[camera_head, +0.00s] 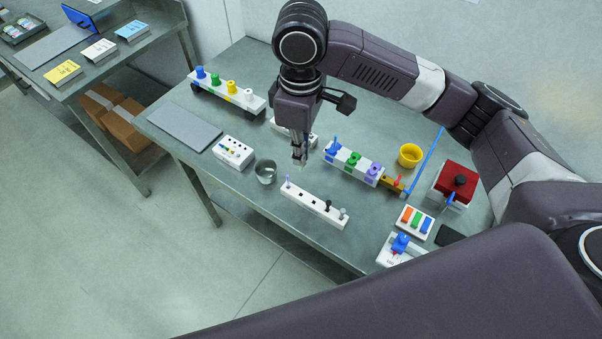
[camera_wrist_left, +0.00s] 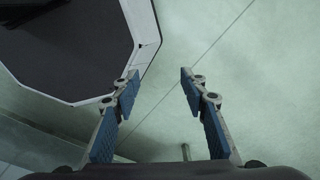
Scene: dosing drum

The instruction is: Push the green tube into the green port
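A white block (camera_head: 336,159) on the table carries a blue, a green and a purple fitting in a row. The green fitting (camera_head: 353,160) in its middle looks like the green port. I cannot make out a separate green tube; it may be too small or hidden. A thin blue rod stands at the blue fitting (camera_head: 333,150). My right gripper (camera_head: 299,162) points down over the table, left of this block and apart from it. Its fingers look close together, and I cannot tell if they hold anything. My left gripper (camera_wrist_left: 157,76) is open and empty above the floor.
A white rack (camera_head: 305,199) with a purple tube stands in front of the right gripper, beside a metal cup (camera_head: 265,171). A yellow cup (camera_head: 410,155), red-topped box (camera_head: 456,182) and colour-bar panel (camera_head: 413,223) stand at right. Another knobbed rack (camera_head: 241,97) is at back left.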

